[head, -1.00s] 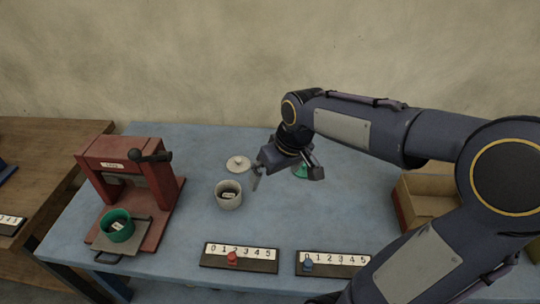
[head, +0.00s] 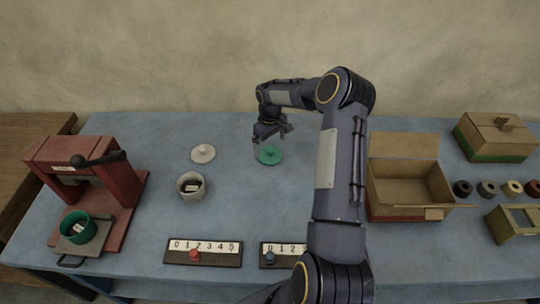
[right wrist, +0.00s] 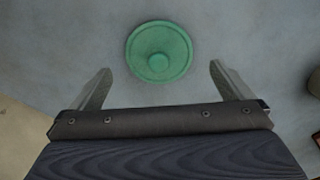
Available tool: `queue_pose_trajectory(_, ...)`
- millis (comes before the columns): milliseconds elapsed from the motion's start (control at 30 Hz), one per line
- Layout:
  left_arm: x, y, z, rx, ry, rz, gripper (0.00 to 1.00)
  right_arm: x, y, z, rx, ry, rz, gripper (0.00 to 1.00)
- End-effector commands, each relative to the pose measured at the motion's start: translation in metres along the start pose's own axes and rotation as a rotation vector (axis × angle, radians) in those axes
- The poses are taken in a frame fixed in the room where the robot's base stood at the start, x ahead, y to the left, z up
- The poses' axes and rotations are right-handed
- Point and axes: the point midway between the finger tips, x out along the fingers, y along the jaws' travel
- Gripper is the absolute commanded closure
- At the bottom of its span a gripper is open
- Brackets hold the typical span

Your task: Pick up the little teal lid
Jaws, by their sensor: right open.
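The little teal lid (head: 269,156) lies flat on the blue table, right of the white lid. It is round with a small knob in its middle. In the right wrist view the teal lid (right wrist: 159,52) shows whole, centred between and just beyond the fingertips. My right gripper (head: 271,143) is above and close to the teal lid in the head view. In the wrist view its two fingers (right wrist: 160,72) stand wide apart with nothing between them. My left gripper is not in view.
A white lid (head: 203,153) and a grey pot (head: 191,187) stand to the left. A red press (head: 92,185) with a green pot (head: 78,227) is at far left. Number strips (head: 203,252) lie in front. An open cardboard box (head: 405,190) stands to the right.

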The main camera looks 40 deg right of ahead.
Motion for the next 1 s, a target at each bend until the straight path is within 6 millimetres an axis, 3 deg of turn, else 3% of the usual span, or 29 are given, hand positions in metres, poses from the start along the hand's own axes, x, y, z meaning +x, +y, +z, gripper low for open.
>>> queue_pose_trajectory(267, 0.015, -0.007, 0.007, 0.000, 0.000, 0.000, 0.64, 0.043, 0.002, -0.001, 0.002, -0.001, -0.002, 0.00)
queue_pose_trajectory(533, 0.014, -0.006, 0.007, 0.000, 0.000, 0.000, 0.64, 0.045, 0.003, -0.001, 0.000, 0.001, 0.000, 0.00)
queue_pose_trajectory(800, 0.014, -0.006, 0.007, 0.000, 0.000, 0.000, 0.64, 0.045, 0.002, -0.001, 0.000, 0.000, 0.000, 0.34)
queue_pose_trajectory(1000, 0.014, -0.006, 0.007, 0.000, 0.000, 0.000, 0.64, 0.045, 0.002, -0.001, 0.000, 0.000, 0.000, 0.37)
